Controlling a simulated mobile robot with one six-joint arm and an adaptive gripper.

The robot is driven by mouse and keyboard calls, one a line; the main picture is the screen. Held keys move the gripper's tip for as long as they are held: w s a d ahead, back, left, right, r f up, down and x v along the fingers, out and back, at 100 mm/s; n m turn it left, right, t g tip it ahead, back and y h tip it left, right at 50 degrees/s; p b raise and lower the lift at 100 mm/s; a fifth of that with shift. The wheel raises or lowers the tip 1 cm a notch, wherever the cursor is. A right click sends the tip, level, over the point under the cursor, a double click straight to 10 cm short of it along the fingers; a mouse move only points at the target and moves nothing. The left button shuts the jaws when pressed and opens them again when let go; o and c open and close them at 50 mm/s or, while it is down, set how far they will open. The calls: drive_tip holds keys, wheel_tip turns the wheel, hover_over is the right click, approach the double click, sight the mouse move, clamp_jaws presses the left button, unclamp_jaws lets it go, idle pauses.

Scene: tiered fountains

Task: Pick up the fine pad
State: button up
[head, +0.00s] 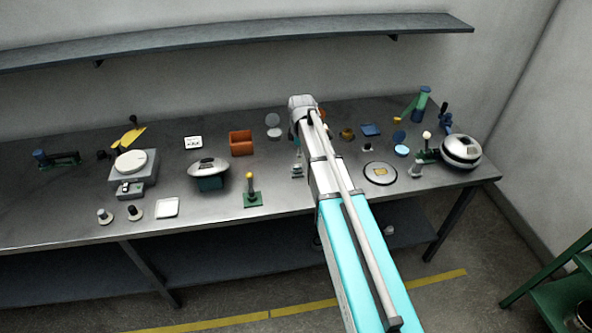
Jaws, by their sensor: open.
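I cannot tell for sure which thing is the fine pad. Flat pieces that could be it are a small blue pad (370,129) at the back right of the grey bench and a white square piece (167,207) near the front left edge. My arm reaches in from the lower right over the bench, and its far grey joint (302,103) is above the back middle. My gripper's fingers do not show; the arm's own links cover the area around them.
The bench (60,215) holds a scale (131,167), an orange holder (241,142), a domed device (208,167), a green-based stand (252,194), a round dark-rimmed plate (380,173) and a silver round device (460,151). A shelf (230,37) runs above. A green rack (560,285) stands lower right.

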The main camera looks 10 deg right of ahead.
sight(297, 166)
drive_tip(key=w+r+n, duration=0.1)
drive_tip(key=w+n, duration=0.2)
drive_tip(key=w, duration=0.3)
drive_tip(key=shift+r+n+p, duration=0.15)
drive_tip(key=shift+n+p, duration=0.15)
drive_tip(key=shift+p, duration=0.1)
drive_tip(key=shift+s, duration=0.1)
wheel_tip(297, 166, down, 9)
drive_tip(key=b, duration=0.8)
drive_tip(key=shift+r+b, duration=0.15)
drive_tip(key=shift+b, duration=0.15)
drive_tip(key=shift+a+f+b, duration=0.1)
drive_tip(key=shift+f+b, duration=2.5)
drive_tip(key=shift+c, duration=0.2)
clamp_jaws()
